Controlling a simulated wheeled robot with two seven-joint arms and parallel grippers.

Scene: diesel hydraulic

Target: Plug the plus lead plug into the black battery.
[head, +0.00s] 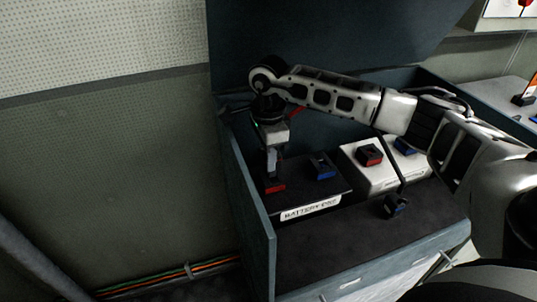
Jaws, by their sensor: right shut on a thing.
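The black battery (335,192) sits in an open grey box, with a white label on its front edge. It has a blue terminal (322,165) and, to the left, a red piece (275,187). My right gripper (272,163) points down directly above this red piece and is shut on the plus lead plug, which is mostly hidden by the fingers. A short red stretch of lead (297,112) shows behind the wrist. I cannot tell whether the plug touches the battery or whether the red piece is its terminal or the plug. My left gripper is not in view.
The box's left wall (250,212) is close to the black battery.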

